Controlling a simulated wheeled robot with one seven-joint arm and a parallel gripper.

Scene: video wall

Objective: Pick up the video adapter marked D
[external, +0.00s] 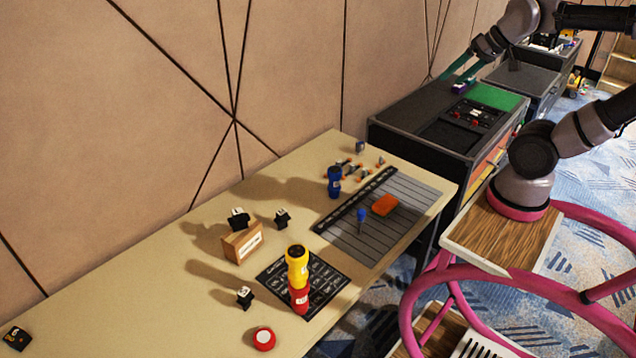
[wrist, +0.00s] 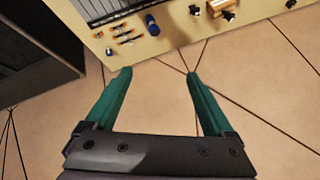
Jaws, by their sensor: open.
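Several small black adapters with white labels are on the beige table. One (external: 238,217) is behind a small wooden box, another (external: 282,217) is right of the box, and a third (external: 245,297) is nearer the front. Their letters are too small to read, so I cannot tell which is marked D. Black adapters also show at the top of the wrist view (wrist: 194,9). My gripper (wrist: 158,74) has its two green fingers wide apart with nothing between them. In the external view it is over the dark cabinet, beyond the table's far end and away from the adapters.
The wooden box (external: 243,243) stands among the adapters. Yellow (external: 297,262) and red (external: 299,297) cylinders stand on a black mat. A blue cylinder (external: 334,182), small orange-ended parts (external: 349,170) and a striped sheet (external: 400,215) occupy the far end. The wall borders the table; its left part has open space.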

